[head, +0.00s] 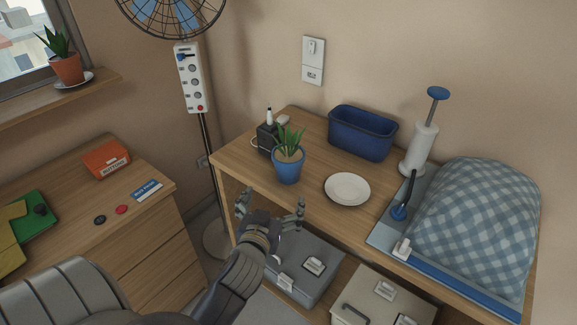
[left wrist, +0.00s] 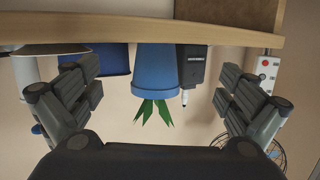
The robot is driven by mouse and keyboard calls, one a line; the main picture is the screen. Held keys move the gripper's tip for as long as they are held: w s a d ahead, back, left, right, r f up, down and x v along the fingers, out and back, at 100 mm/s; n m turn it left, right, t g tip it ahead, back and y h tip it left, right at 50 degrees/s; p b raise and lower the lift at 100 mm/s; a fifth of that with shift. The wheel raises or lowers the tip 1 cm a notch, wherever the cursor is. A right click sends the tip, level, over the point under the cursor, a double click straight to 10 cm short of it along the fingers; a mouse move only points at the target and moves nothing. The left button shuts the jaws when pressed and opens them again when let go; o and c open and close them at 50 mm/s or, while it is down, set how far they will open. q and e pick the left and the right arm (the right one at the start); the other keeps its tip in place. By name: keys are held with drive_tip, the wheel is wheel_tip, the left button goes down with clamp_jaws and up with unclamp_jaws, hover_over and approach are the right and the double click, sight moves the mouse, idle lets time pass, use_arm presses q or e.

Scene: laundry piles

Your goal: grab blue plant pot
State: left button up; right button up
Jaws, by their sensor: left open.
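The blue plant pot (head: 289,172), round and holding a spiky green plant (head: 289,138), stands upright near the front edge of the wooden shelf top (head: 233,160). My left gripper (head: 271,205) is open and empty, just in front of and below the pot, with its fingers spread. In the left wrist view, which is upside down, the pot (left wrist: 157,70) shows between the open fingers (left wrist: 160,88), farther off and not touched. The shelf's edge crosses the top of that view. My right gripper is not in view.
A black device (head: 267,139) stands close behind the pot on the left. A white plate (head: 347,189) lies to its right, and a blue rectangular bin (head: 362,135) stands behind. A checked cloth pile (head: 478,225) is at the right. Grey cases (head: 305,268) sit below the top.

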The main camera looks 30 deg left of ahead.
use_arm(q)
drive_tip(key=t, duration=0.2)
approach(289, 152)
drive_tip(key=s+f, duration=0.1)
drive_tip(key=shift+w+d+t, duration=0.25)
drive_tip(key=shift+d+t, duration=0.05)
drive_tip(key=x, duration=0.5)
drive_tip(key=shift+f, duration=0.1)
drive_tip(key=x, duration=0.5)
drive_tip(key=shift+w+a, duration=0.15)
drive_tip(key=shift+a, duration=0.2)
drive_tip(key=shift+r, duration=0.3)
drive_tip(key=c, duration=1.4)
